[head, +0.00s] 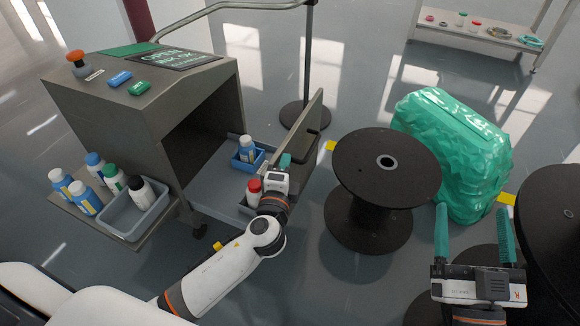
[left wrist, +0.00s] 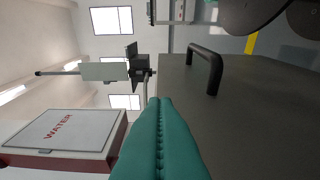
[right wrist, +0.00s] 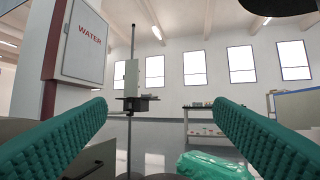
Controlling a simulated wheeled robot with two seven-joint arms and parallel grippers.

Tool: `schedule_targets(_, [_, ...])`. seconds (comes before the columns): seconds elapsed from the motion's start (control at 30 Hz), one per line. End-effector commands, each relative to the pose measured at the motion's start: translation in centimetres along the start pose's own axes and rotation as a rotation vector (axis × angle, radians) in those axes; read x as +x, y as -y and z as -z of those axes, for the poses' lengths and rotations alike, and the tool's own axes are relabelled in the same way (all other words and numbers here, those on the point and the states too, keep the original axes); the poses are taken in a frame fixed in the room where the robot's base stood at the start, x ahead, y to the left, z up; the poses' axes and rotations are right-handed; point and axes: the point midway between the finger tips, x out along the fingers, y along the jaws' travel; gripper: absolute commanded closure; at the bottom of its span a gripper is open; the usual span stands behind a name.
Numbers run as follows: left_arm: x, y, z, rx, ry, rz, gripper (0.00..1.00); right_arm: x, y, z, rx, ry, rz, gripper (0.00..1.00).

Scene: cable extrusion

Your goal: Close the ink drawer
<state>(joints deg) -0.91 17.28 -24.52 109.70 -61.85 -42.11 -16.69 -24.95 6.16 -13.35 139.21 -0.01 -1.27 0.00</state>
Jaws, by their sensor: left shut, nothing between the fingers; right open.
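The ink drawer (head: 212,185) is pulled out to the right of the grey cabinet (head: 150,105). Its upright grey front panel (head: 301,122) carries a black handle, seen in the left wrist view (left wrist: 206,68). Inside are a blue bin with a bottle (head: 247,152) and a red-capped bottle (head: 254,190). My left gripper (head: 285,160) is shut and empty at the near end of the front panel; its teal fingers (left wrist: 160,135) lie beside the panel face in the left wrist view. Whether they touch it, I cannot tell. My right gripper (head: 474,235) is open and empty, at the lower right.
A side shelf (head: 75,205) on the cabinet's left holds several bottles and a grey bin (head: 135,208). A black cable reel (head: 385,170) stands right of the drawer. Beyond it is a green wrapped bundle (head: 455,145). A pole on a round base (head: 305,115) stands behind the drawer.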

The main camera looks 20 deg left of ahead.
Motion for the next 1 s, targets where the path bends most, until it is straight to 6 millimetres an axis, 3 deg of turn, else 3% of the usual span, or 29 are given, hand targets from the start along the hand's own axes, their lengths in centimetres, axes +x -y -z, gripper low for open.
schedule_targets(0.27, [0.0, 0.0, 0.1, 0.000, 0.000, 0.000, 1.00, 0.0, 0.0, 0.0, 0.000, 0.000, 0.000, 0.24])
schedule_targets(0.47, [0.3, -0.1, 1.4, 0.003, -0.003, -0.001, 1.00, 0.1, 0.0, 0.2, 0.000, -0.019, 0.001, 0.24])
schedule_targets(0.67, [1.2, -0.1, 5.1, 0.005, -0.006, -0.001, 1.00, 0.0, 0.2, 1.0, -0.003, -0.076, 0.005, 0.24])
schedule_targets(1.0, [3.4, 0.0, 14.1, 0.005, -0.006, -0.001, 1.00, -0.4, 0.3, 2.1, -0.003, -0.135, 0.009, 0.24])
